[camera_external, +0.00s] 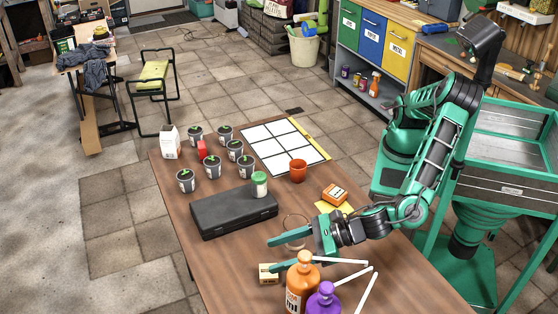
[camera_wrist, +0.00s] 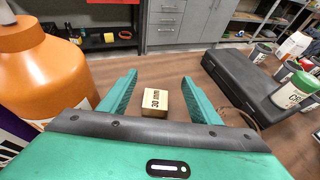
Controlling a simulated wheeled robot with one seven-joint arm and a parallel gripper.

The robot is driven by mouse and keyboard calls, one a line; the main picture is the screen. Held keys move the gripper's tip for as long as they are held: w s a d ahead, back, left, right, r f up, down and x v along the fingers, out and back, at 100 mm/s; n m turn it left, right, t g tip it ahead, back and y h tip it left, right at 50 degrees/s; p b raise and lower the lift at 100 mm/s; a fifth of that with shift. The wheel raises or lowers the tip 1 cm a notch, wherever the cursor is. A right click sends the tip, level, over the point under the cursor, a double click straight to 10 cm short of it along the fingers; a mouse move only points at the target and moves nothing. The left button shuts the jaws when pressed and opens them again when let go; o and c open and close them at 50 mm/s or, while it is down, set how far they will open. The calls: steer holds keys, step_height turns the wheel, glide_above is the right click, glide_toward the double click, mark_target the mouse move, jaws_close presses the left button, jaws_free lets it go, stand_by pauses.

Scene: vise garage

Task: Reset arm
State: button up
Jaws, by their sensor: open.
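My gripper (camera_external: 272,254) is low over the brown table (camera_external: 225,262), with its two green fingers spread apart and pointing left. The wrist view also shows my gripper (camera_wrist: 160,78) open, with nothing clamped in it. A small pale wooden block (camera_external: 268,273), marked "30 mm", sits on the table near the lower fingertip. In the wrist view the block (camera_wrist: 155,102) appears between the fingers, without clear contact; its exact height relative to them is hard to tell. My arm reaches in from the right, bent at the elbow.
An orange bottle (camera_external: 302,281) and a purple bottle (camera_external: 323,300) stand close in front of my gripper. A black case (camera_external: 233,211) with a green-lidded jar (camera_external: 260,184) lies behind it. A ring (camera_external: 296,222), orange box (camera_external: 335,194) and terracotta cup (camera_external: 298,171) are nearby.

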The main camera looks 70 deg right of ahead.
steer(key=shift+s+a+r, duration=0.1)
steer(key=shift+s+r, duration=0.1)
steer(key=shift+r, duration=0.15)
